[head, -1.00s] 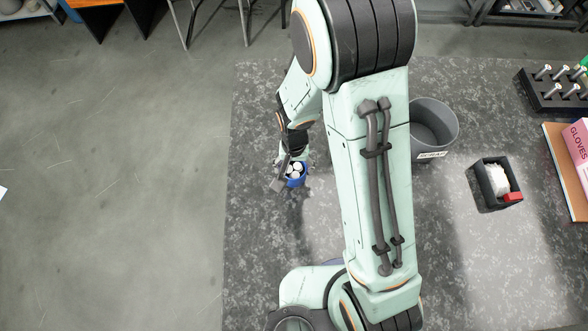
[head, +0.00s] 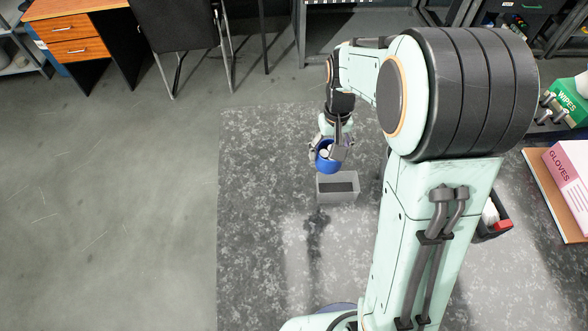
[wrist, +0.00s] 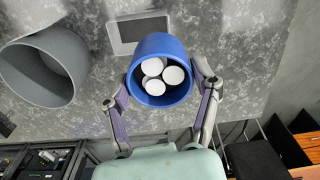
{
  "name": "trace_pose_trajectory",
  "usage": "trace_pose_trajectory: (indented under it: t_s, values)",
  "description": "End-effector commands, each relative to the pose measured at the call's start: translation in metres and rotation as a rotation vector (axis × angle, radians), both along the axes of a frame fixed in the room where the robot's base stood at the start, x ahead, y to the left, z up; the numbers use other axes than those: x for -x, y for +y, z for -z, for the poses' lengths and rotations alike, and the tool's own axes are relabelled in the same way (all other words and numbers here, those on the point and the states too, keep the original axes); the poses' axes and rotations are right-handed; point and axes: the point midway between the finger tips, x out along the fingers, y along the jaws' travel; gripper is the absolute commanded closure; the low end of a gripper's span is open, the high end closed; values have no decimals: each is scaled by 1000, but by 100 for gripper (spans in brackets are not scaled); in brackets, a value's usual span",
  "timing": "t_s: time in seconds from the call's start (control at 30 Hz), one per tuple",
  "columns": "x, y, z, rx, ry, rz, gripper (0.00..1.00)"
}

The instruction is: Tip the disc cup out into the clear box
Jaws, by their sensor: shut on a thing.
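The blue cup (head: 327,165) is held up in my gripper (head: 335,153), with white discs showing at its mouth. In the wrist view the cup (wrist: 160,42) sits between the two fingers of my gripper (wrist: 163,88), and several white discs (wrist: 155,75) lie inside it. I cannot tell the cup's exact tilt. The clear box (head: 338,197) shows as a grey, open-topped box just below the cup in the head view. It also shows beyond the cup in the wrist view (wrist: 113,36). The cup is apart from the box, and no discs show in the box.
A round grey bin (wrist: 72,48) stands near the box in the wrist view; my arm hides it in the head view. A pink glove box (head: 568,180), a green wipes tub (head: 568,103) and a dark holder with a red part (head: 503,225) are at the right.

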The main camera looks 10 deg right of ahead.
Motion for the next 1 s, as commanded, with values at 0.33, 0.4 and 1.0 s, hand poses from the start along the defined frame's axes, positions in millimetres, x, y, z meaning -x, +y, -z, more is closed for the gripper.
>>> trace_pose_trajectory:
  t_s: [0.33,0.4,1.0]
  values:
    - [-2,-63,0,24,0,180,68]
    - [-2,-61,2,63,-4,180,68]
    - [-2,-43,37,932,-82,155,68]
